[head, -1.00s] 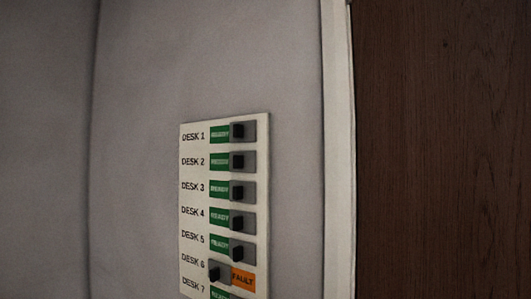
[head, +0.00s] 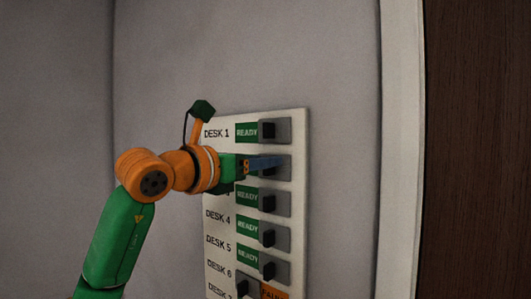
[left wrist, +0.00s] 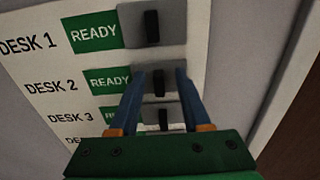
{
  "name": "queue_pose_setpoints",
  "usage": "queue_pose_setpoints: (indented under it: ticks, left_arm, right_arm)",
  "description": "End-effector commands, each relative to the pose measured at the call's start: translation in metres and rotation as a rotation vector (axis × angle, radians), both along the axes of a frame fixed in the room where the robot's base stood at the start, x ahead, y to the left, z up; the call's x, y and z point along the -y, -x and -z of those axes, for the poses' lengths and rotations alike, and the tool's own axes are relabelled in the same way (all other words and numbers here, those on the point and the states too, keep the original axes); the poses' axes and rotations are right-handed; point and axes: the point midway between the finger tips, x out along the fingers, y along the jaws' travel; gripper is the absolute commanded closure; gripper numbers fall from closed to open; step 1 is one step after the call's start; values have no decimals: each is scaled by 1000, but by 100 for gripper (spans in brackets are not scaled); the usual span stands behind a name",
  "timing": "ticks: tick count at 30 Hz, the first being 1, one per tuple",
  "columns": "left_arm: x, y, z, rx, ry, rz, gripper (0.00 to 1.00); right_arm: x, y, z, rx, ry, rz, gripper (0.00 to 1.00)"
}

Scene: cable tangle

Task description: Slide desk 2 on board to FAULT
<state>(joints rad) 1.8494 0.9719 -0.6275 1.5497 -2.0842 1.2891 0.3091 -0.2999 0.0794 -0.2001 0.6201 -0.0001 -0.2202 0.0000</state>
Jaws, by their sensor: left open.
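The board (head: 293,122) is a pale wall panel with a column of desk rows. In the left wrist view the desk 2 slider (left wrist: 158,84) is a grey plate with a black knob, standing at the right with green READY showing on its left. My left gripper (head: 268,163) is at the desk 2 row; it also shows in the left wrist view (left wrist: 160,76). Its blue fingers are open, one on each side of the desk 2 knob. Contact with the knob cannot be told. In the head view my arm hides the desk 2 label.
The desk 1 slider (head: 276,130) sits just above and the desk 3 slider (head: 269,202) just below, both at READY. The desk 6 slider (head: 243,285) stands at the left, showing orange FAULT. A white frame (head: 402,150) and dark wood (head: 480,150) lie to the right.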

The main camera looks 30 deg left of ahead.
Motion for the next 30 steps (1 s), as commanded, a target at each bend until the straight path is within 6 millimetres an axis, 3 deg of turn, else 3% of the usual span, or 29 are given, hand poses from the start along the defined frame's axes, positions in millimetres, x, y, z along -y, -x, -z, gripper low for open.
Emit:
queue_pose_setpoints:
  ticks: [8,13,14,30]
  left_arm:
    - [1,-6,1,0,0,1,52]
    - [1,-6,1,0,0,2,96]
    - [1,-5,1,0,0,2,100]
    - [1,-5,0,1,1,2,100]
  right_arm:
    - [0,0,-2,0,0,0,100]
    - [0,0,-2,0,0,0,100]
    - [0,0,-2,0,0,0,100]
    - [0,0,-2,0,0,0,100]
